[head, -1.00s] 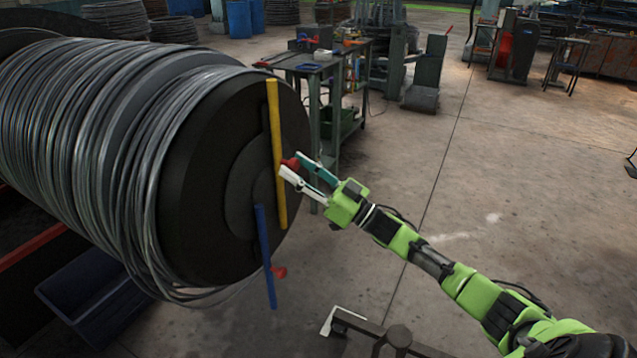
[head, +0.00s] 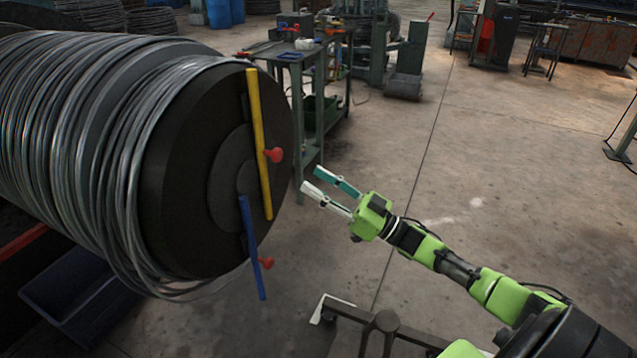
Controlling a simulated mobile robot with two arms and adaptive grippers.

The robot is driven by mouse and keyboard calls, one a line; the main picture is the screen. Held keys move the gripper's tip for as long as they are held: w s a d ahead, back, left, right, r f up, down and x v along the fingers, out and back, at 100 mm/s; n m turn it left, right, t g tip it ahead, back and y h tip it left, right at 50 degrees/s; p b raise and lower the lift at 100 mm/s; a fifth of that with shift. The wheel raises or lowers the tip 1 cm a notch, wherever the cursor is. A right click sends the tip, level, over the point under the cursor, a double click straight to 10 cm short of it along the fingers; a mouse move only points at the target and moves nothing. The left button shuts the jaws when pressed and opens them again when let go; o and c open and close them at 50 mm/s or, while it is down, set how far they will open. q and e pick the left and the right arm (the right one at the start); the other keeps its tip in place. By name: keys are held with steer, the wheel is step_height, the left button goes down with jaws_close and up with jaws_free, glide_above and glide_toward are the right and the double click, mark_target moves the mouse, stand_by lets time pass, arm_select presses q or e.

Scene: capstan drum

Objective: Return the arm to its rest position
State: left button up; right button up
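My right arm comes in from the lower right. Its gripper (head: 310,178) is open and empty, with one white and one teal finger pointing left toward the drum. The capstan drum (head: 180,185) fills the left side, with grey wire wound round it. On its dark end face are a yellow bar (head: 258,140) and a blue bar (head: 252,245). A red knob (head: 274,155) sits by the yellow bar, and another red knob (head: 266,263) by the blue bar. The gripper is apart from both knobs, to the right of the drum face. My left gripper is not in view.
A green workbench (head: 300,58) with tools stands behind the drum. A dark blue bin (head: 75,290) sits on the floor under the drum. A metal floor stand (head: 385,322) is at the bottom, near my arm. The concrete floor (head: 520,170) at right is mostly clear.

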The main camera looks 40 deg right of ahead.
steer(key=s+a+f+m+g+h, duration=0.25)
steer(key=a+f+h, duration=0.3)
steer(key=f, duration=0.45)
steer(key=s+a+f+m+g+h, duration=0.2)
steer(key=s+a+f+g+h, duration=0.15)
steer(key=a+f, duration=0.45)
steer(key=s+a+f+g+h, duration=0.1)
steer(key=s+a+f+g, duration=0.15)
steer(key=s, duration=0.65)
steer(key=s+a+f+g, duration=0.1)
steer(key=s+g, duration=0.3)
steer(key=s, duration=0.4)
steer(key=s+a+f+g+h, duration=0.15)
steer(key=s+g, duration=0.25)
steer(key=s, duration=0.5)
step_height(320, 180, down, 26)
steer(key=s+d+f+g, duration=0.1)
steer(key=s+f, duration=0.7)
steer(key=s, duration=0.1)
steer(key=s+d+f+g, duration=0.1)
steer(key=s+d+f, duration=0.1)
steer(key=s+f, duration=0.7)
steer(key=shift+s+d+f+n, duration=0.15)
steer(key=shift+d+n, duration=0.1)
steer(key=shift+n, duration=0.2)
